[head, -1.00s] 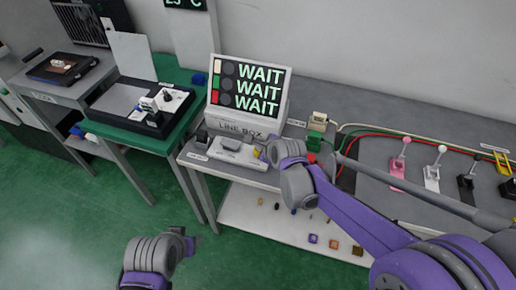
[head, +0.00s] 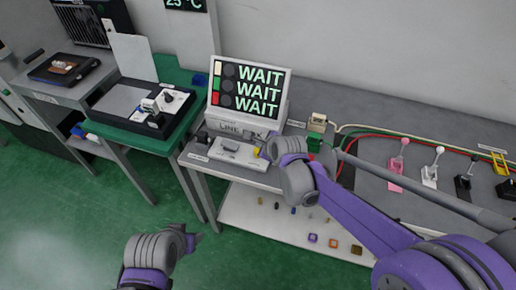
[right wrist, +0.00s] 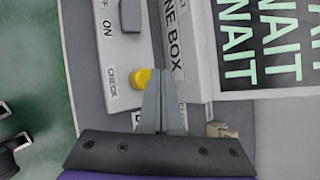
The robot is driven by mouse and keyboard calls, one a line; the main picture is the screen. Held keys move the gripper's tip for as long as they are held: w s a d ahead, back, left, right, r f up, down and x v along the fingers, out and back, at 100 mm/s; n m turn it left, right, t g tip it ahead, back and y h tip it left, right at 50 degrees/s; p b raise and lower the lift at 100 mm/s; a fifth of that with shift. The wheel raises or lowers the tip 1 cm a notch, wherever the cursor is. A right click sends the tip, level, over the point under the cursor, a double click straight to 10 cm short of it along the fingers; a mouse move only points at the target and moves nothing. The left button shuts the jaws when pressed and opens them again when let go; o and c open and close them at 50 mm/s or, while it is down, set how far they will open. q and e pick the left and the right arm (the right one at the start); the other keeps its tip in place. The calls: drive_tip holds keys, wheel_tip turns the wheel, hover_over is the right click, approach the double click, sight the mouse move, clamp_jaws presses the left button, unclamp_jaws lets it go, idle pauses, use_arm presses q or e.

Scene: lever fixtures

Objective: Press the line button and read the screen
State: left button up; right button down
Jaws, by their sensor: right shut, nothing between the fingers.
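The line box screen (head: 248,88) stands at the back and shows WAIT on three rows, beside white, green and red marks. It also shows turned sideways in the right wrist view (right wrist: 265,40). In front of it lies a white switch panel (head: 236,152) with a grey ON/OFF switch (right wrist: 130,15) and a yellow button (right wrist: 139,78) labelled CHECK. My right gripper (right wrist: 163,75) is shut and empty, its fingertips close beside the yellow button; I cannot tell if they touch. My left gripper (head: 191,240) is low over the floor, its jaws unclear.
Right of the box, small levers stand on the table, among them a pink (head: 397,170) and a white one (head: 431,172). Red and green cables run behind them. A green table (head: 190,105) with a black device stands left. Small coloured pieces lie on the lower shelf (head: 270,232).

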drive_tip(key=shift+r, duration=0.1)
drive_tip(key=shift+r+p, duration=1.6)
drive_tip(key=shift+r, duration=0.85)
drive_tip(key=shift+d, duration=0.1)
drive_tip(key=s+d+n+g+h, duration=0.1)
drive_tip(key=s+d+n, duration=0.4)
drive_tip(key=s+n, duration=0.2)
drive_tip(key=s+d+f+n+g+h, duration=0.1)
drive_tip(key=s+d+n, duration=0.5)
drive_tip(key=s, duration=0.5)
drive_tip(key=s+d+n+g+h, duration=0.1)
drive_tip(key=s+d+n, duration=0.4)
drive_tip(key=s+n, duration=0.4)
drive_tip(key=shift+s+d+f+h+p, duration=0.3)
drive_tip(key=shift+s+d+h, duration=0.1)
drive_tip(key=shift+s, duration=0.2)
